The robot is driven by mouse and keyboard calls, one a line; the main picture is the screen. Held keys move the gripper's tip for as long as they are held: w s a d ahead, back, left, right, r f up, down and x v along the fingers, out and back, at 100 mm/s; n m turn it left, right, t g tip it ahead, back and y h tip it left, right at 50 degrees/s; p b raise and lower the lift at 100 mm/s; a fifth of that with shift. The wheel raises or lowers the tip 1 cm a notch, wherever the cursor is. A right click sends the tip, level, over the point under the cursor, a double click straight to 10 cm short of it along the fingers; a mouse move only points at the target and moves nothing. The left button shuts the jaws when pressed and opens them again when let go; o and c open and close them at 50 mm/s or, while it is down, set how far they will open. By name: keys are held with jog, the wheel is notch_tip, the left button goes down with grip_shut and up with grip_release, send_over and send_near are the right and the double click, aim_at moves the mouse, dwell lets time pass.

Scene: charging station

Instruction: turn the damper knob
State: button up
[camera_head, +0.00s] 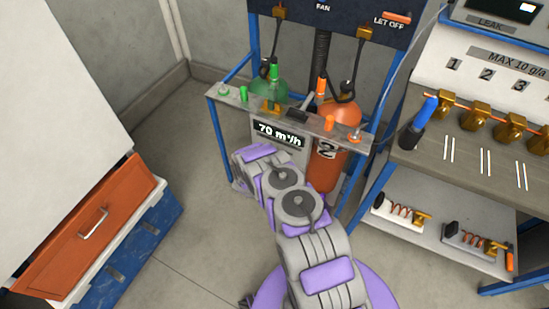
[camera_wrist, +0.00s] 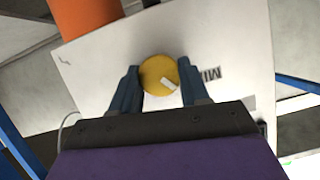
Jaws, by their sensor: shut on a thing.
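The damper knob (camera_wrist: 158,78) is a round yellow disc with a white mark pointing to its lower right in the wrist view. It sits on a pale panel (camera_wrist: 235,35) with "MIN" lettering, seen inverted, to its right. My gripper (camera_wrist: 158,68) has one dark blue finger on each side of the knob and is shut on it. In the head view, a display (camera_head: 280,134) reading "70 m³/h" shows on the station. My arm ends just below and left of the display there and hides the knob and the fingers.
An orange tank (camera_head: 326,165) stands right of my arm, and a green one (camera_head: 267,93) is behind the station's shelf (camera_head: 235,95). A bench (camera_head: 470,160) with brass valves is at right. A cabinet with an orange drawer (camera_head: 95,230) is at left. Floor between is clear.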

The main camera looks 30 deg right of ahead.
jog(key=c, duration=0.4)
jog(key=shift+r+m+p, duration=0.15)
jog(key=shift+m+p, duration=0.15)
jog(key=shift+p, duration=0.5)
jog(key=m+t, duration=0.1)
jog(key=m, duration=0.2)
jog(key=m+t+y+b, duration=0.1)
jog(key=m+t, duration=0.1)
jog(key=m, duration=0.1)
jog(key=f+m+t, duration=0.1)
jog(key=m+t, duration=0.1)
jog(key=m, duration=0.1)
jog(key=shift+s+d+y, duration=0.25)
jog(key=shift+y, duration=0.05)
jog(key=shift+t+b, duration=0.3)
jog(key=o, duration=1.1)
